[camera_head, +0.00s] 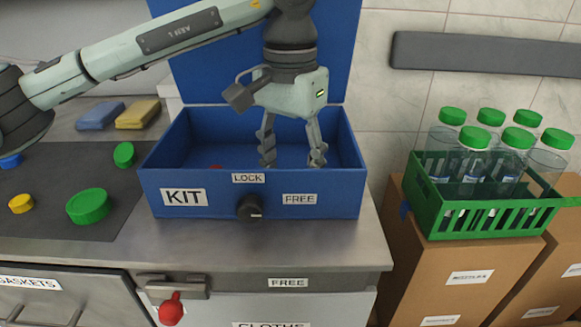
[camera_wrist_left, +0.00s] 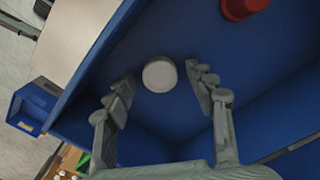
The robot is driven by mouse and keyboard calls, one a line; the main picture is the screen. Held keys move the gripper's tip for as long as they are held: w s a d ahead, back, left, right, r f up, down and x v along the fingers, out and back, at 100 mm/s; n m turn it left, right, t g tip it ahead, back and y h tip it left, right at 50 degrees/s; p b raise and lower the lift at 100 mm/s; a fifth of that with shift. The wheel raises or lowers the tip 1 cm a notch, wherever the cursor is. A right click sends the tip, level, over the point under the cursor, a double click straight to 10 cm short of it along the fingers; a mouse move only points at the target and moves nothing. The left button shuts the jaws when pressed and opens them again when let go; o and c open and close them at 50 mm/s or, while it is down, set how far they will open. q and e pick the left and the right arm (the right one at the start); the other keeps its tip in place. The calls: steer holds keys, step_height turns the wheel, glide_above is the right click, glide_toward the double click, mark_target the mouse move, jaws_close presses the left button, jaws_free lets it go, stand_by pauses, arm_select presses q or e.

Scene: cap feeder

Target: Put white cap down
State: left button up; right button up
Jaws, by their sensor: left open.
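The white cap (camera_wrist_left: 159,75) is in the left wrist view, over the blue floor of the kit box. It sits between the open fingers of my left gripper (camera_wrist_left: 160,88), with a gap on both sides, and neither finger touches it. In the head view my left gripper (camera_head: 293,158) reaches down into the open blue kit box (camera_head: 325,207), its fingers spread. The white cap does not show in the head view. My right gripper is not in view.
A red cap (camera_wrist_left: 243,8) lies in the box too. Green caps (camera_head: 88,206) and a yellow cap (camera_head: 21,203) lie on the dark mat left of the box. A green crate (camera_head: 485,222) of bottles stands at the right. The raised blue lid is behind my gripper.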

arm_select(q)
steer(key=shift+r, duration=0.25)
step_height(320, 180, up, 12)
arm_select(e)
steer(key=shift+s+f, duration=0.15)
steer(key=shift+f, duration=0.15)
arm_select(q)
steer(key=shift+f, duration=0.1)
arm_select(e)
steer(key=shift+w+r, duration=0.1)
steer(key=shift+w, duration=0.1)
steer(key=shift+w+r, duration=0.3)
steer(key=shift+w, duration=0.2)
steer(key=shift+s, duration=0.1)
